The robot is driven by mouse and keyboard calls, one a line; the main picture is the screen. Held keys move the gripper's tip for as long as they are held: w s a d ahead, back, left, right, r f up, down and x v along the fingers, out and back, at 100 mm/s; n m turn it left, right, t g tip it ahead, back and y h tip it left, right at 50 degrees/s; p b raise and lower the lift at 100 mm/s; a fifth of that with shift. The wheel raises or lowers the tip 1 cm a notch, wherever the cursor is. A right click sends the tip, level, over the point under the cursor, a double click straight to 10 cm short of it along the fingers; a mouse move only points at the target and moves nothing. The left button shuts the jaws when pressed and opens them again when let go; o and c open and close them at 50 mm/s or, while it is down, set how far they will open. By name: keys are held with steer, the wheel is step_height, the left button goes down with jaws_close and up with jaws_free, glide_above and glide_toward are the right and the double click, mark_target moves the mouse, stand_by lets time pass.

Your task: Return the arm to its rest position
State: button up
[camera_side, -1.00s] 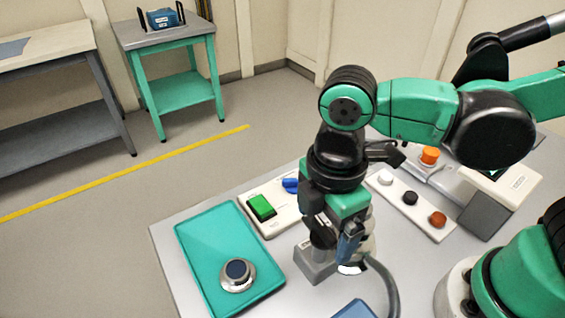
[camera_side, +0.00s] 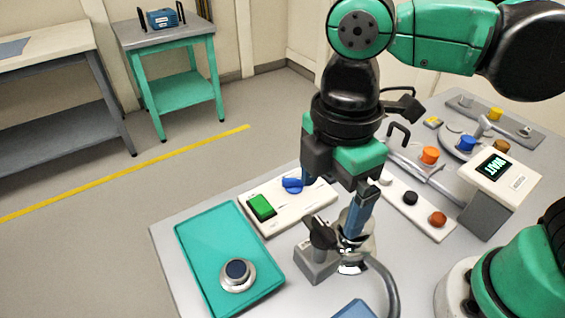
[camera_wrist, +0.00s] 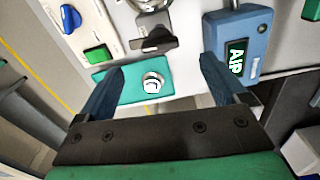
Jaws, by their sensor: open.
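My gripper (camera_side: 352,222) points down above the worktable (camera_side: 190,222) in the side view, over a grey-based fitting (camera_side: 315,262) with a black handle and a shiny metal part. The gripper is partly in front of this fitting. In the wrist view my gripper's two blue fingers (camera_wrist: 163,70) are spread apart with nothing between them. The black handle (camera_wrist: 152,38) of the fitting shows beyond the fingertips. I cannot tell the exact gap between fingers and fitting.
A teal tray (camera_side: 208,257) holds a round metal piece (camera_side: 238,273). A white panel carries a green block (camera_side: 261,207) and a blue knob (camera_side: 292,185). A white screen unit (camera_side: 500,172) reads WAIT. A blue box (camera_wrist: 238,45) reads AIR. A hose (camera_side: 388,285) curves near the gripper.

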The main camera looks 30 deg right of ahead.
steer(key=w+d+f+m+t, duration=0.1)
steer(key=w+d+m+t, duration=0.2)
steer(key=d+m, duration=0.4)
steer(key=w+d+m+t, duration=0.3)
steer(key=d+m+t, duration=0.1)
steer(key=d+m, duration=0.4)
steer(key=shift+f+m, duration=0.35)
steer(key=shift+m, duration=0.65)
